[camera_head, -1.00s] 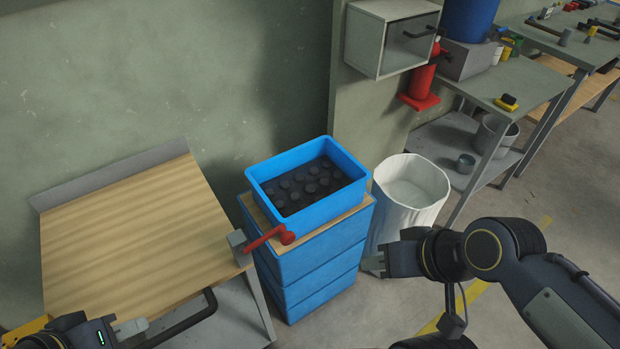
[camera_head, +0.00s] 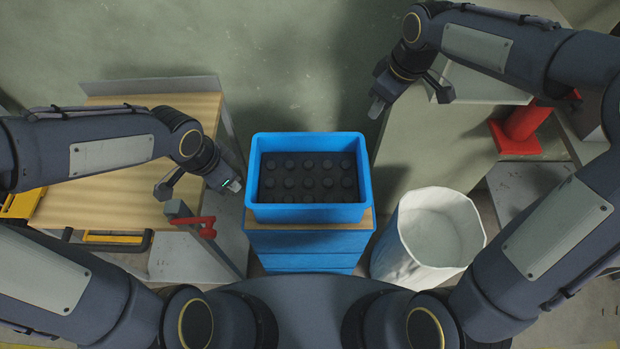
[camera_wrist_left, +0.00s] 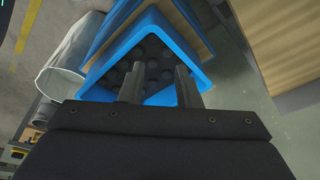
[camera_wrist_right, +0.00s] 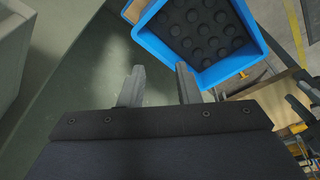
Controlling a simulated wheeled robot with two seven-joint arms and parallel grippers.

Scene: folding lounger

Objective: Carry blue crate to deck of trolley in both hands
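My right gripper (camera_head: 377,106) is open and empty, above and beyond the crate's far right corner; the crate also shows in the right wrist view (camera_wrist_right: 238,67). I cannot identify the trolley's deck for certain.
A wooden-topped bench (camera_head: 110,205) with a red-handled clamp (camera_head: 195,222) stands left of the stack. A white bin (camera_head: 440,235) stands close on the right. A red object (camera_head: 522,128) is at the far right. A wall is behind the crate.

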